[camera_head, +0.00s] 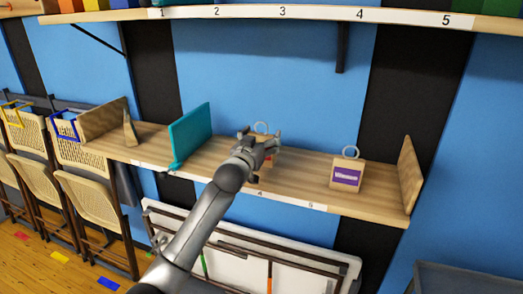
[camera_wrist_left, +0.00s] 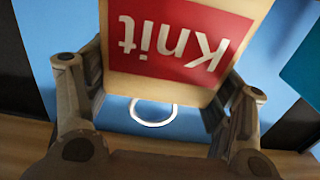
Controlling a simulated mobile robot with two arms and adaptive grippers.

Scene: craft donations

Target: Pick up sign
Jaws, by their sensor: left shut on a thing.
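A wooden sign with a red "Knit" label (camera_wrist_left: 178,45) shows upside down in the left wrist view, with a white ring (camera_wrist_left: 153,112) at its end. My left gripper (camera_head: 262,146) is shut on this sign, with a finger at each side edge of it. In the head view the gripper is over the middle of the lower shelf and hides most of the sign; only its ring (camera_head: 260,128) and a bit of red show. I cannot tell whether the sign touches the shelf. My right gripper is not in view.
On the lower shelf (camera_head: 300,180) stand a second sign with a purple label (camera_head: 346,176) to the right, a teal divider (camera_head: 190,135) to the left and a wooden end panel (camera_head: 409,175). An upper shelf (camera_head: 400,18) hangs above. Folding chairs (camera_head: 90,190) stand at left.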

